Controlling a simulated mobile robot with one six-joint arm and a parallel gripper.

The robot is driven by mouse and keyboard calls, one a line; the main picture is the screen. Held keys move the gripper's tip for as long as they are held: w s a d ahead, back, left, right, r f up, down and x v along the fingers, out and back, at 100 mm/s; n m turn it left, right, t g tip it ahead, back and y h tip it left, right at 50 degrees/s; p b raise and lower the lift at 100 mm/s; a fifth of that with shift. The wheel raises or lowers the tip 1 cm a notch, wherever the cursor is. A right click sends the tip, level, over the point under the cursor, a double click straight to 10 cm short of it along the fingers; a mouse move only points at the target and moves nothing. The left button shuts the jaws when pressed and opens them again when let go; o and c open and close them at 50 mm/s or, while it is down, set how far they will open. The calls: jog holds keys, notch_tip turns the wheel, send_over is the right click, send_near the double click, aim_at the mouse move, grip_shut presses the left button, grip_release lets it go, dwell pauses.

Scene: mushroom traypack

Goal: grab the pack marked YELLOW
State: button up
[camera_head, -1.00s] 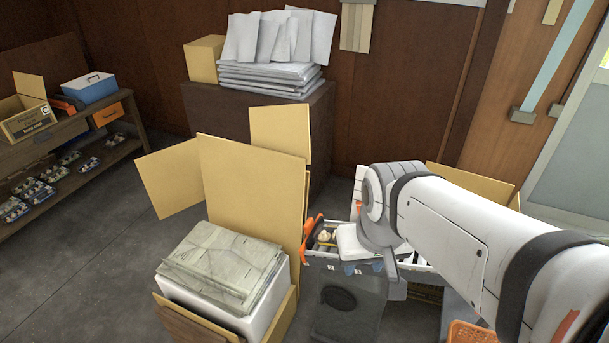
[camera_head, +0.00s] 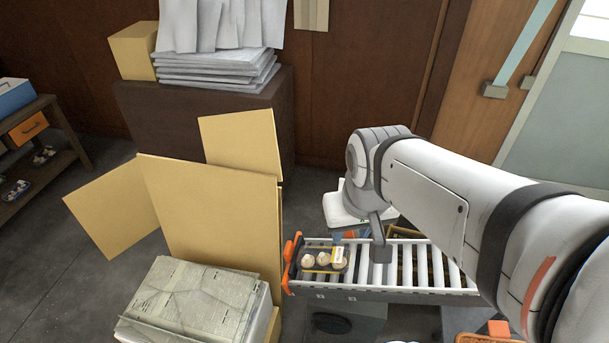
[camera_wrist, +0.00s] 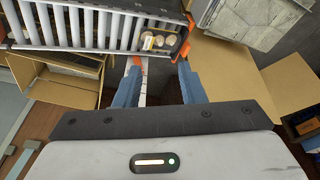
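A dark tray pack of pale mushrooms (camera_head: 323,260) with a yellow mark at its right side sits at the left end of a roller conveyor (camera_head: 420,291). In the wrist view the pack (camera_wrist: 160,41) lies just beyond my fingertips, its yellow edge showing. My gripper (camera_wrist: 160,57) is open, with two blue orange-tipped fingers apart and nothing between them. In the head view my gripper (camera_head: 346,236) is partly hidden by the wrist, near the pack's far right side. Any lettering on the pack is too small to read.
An orange end stop (camera_head: 291,262) closes the conveyor's left end. An open cardboard box (camera_head: 215,205) with stacked printed sheets (camera_head: 190,300) stands left of it. Another open carton (camera_wrist: 60,80) lies beside the conveyor in the wrist view. A dark cabinet (camera_head: 200,130) stands behind.

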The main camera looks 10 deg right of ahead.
aim_at(321, 253)
jog(key=shift+s+d, duration=0.15)
